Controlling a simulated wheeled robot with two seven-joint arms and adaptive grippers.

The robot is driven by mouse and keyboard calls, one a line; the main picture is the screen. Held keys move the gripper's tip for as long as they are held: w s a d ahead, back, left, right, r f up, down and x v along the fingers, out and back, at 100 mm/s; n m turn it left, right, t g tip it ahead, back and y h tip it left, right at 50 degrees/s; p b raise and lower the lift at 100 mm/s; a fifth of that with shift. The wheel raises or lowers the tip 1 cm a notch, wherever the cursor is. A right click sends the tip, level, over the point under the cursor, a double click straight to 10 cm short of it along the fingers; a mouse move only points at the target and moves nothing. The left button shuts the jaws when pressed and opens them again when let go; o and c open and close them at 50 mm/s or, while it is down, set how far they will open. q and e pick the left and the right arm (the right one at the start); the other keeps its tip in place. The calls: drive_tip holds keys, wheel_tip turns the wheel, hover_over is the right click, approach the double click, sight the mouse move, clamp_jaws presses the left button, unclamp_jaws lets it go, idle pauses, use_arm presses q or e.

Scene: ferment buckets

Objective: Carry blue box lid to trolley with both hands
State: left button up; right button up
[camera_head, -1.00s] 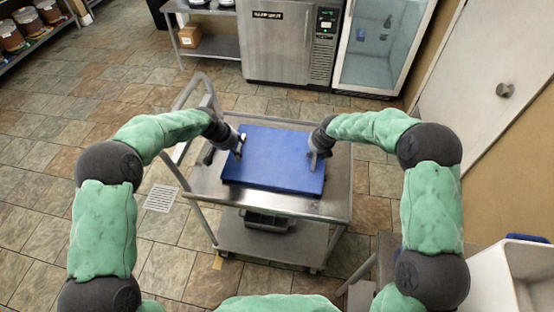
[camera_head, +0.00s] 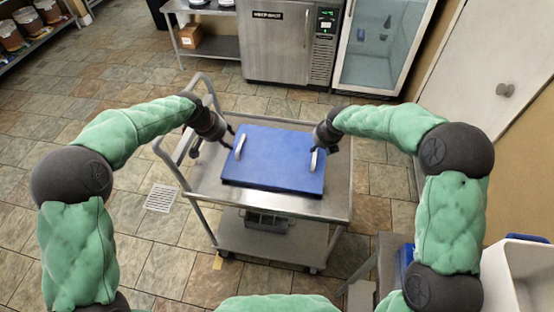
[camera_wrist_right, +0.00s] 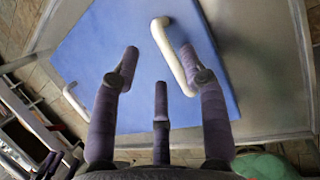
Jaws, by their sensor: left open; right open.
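The blue box lid (camera_head: 270,162) lies flat on the top shelf of the metal trolley (camera_head: 338,200). It has a pale handle at its left end (camera_head: 240,146) and another at its right end (camera_head: 314,160). My left gripper (camera_head: 230,140) is open and empty, just to the left of the left handle. My right gripper (camera_head: 318,138) is open above the right end of the lid. In the right wrist view, the spread fingers of my right gripper (camera_wrist_right: 160,75) hover over the blue lid (camera_wrist_right: 130,50), with the right handle (camera_wrist_right: 172,55) beside one finger and not gripped.
A white tub (camera_head: 520,270) stands at the lower right, with a blue thing at its back. A steel appliance (camera_head: 285,45) and a glass-door cabinet (camera_head: 380,45) stand at the back.

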drive_tip(key=v, duration=0.5)
drive_tip(key=shift+s+r, duration=0.25)
drive_tip(key=shift+r, duration=0.1)
